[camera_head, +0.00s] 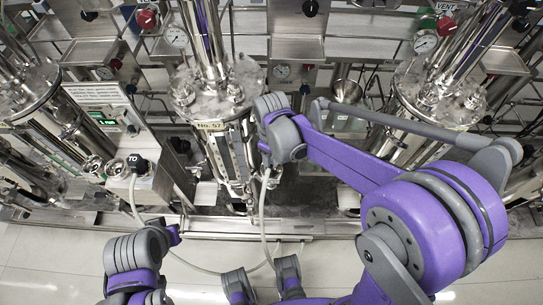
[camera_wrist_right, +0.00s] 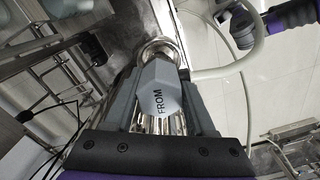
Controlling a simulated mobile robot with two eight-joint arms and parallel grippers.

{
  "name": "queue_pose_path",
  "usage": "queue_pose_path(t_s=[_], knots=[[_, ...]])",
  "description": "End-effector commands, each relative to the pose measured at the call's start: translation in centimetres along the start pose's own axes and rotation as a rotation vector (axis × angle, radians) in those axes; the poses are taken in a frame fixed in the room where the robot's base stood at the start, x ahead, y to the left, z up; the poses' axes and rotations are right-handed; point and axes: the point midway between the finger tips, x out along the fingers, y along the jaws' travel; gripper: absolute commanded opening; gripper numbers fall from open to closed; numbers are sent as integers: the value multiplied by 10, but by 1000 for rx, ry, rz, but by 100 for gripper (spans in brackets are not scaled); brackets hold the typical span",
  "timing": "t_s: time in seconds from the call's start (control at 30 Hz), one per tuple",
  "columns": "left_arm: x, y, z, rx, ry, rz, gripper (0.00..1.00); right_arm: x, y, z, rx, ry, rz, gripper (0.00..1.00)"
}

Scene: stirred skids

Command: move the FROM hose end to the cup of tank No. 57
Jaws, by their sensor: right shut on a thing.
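My right gripper (camera_wrist_right: 158,100) is shut on the grey FROM hose end (camera_wrist_right: 158,88), with the label FROM facing the wrist camera. A round shiny metal ring (camera_wrist_right: 158,46) shows just beyond the hose end; I cannot tell whether they touch or whether it is a cup. In the head view tank No. 57 (camera_head: 212,92) stands at centre, with its yellow plate (camera_head: 210,126). My right gripper (camera_head: 266,165) is just right of its lower body, partly hidden by my wrist. My left arm (camera_head: 140,250) is at the lower left; its jaws are not clear.
The pale hose (camera_head: 265,225) hangs from the FROM end and loops low to the TO hose end (camera_head: 137,163) at the left panel. Another tank (camera_head: 430,95) stands at right. Pipes and frames crowd the back. The front floor (camera_head: 60,260) is clear.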

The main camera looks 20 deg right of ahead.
Motion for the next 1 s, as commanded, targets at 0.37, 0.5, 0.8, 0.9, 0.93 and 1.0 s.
queue_pose_path(t_s=[0.37,0.5,0.8,0.9,0.93,1.0], knots=[[8,0,5,0,-3,0,0,12,0,0,0,0,0,0],[12,0,7,0,-4,0,0,17,0,0,0,0,0,0],[18,0,10,0,-6,0,0,26,0,0,0,0,0,0],[18,0,10,0,-6,0,0,26,0,0,0,0,0,0],[18,0,10,0,-6,0,0,26,0,0,0,0,0,0],[18,0,10,0,-6,0,0,26,0,0,0,0,0,0]])
